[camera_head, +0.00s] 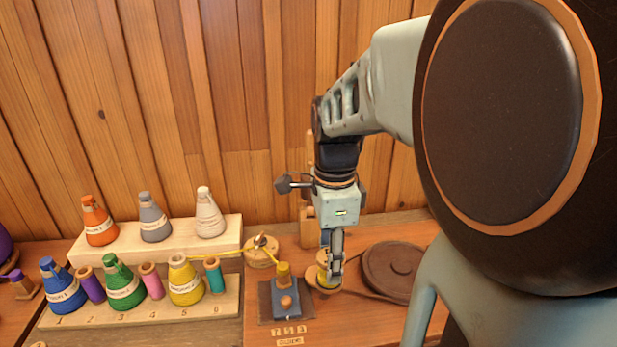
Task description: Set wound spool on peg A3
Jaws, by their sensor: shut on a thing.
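A yellow wound spool (322,276) stands at the right of the work table, on a small round base. My gripper (334,272) points down and is shut on it; its fingers hide part of the spool. I cannot tell whether the spool is lifted off its base. No peg marked A3 can be made out in this view.
A lower rack (130,318), numbered along its front, holds blue, green and yellow cones between purple, pink and teal spools. A pale upper shelf (160,240) bears orange, grey and white cones. Yellow thread runs to a round guide (262,252) and blue-grey device (287,302). A brown wheel (391,270) is right.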

